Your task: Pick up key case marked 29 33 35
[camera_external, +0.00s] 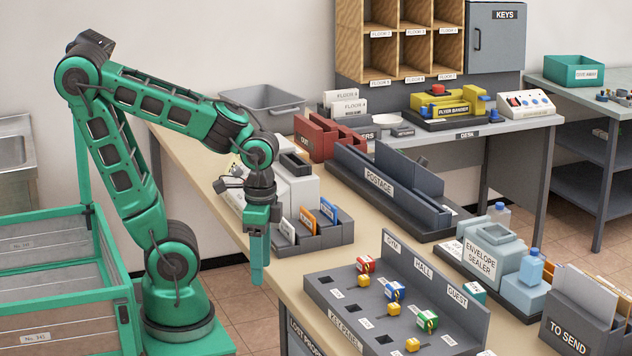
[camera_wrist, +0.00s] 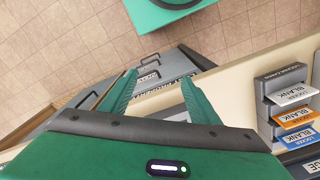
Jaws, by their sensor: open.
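The grey key panel (camera_external: 350,310) lies on the bench at the lower middle of the external view. A red key case (camera_external: 365,264), a blue key case (camera_external: 393,291) and a green key case (camera_external: 428,320) stand on it, with yellow pieces (camera_external: 394,309) beside them. Their small markings are unreadable, so I cannot tell which carries 29 33 35. My gripper (camera_external: 259,262) points down, left of the panel, near the bench's front edge. In the wrist view my gripper (camera_wrist: 158,82) has its fingers apart with nothing between them. The key cases are outside the wrist view.
A card rack (camera_external: 312,238) with white, orange and blue cards stands just right of my gripper; it also shows in the wrist view (camera_wrist: 265,90). Behind the panel are the postage unit (camera_external: 385,190) and envelope sealer (camera_external: 480,255). Grey drawers (camera_wrist: 165,68) show below my fingers.

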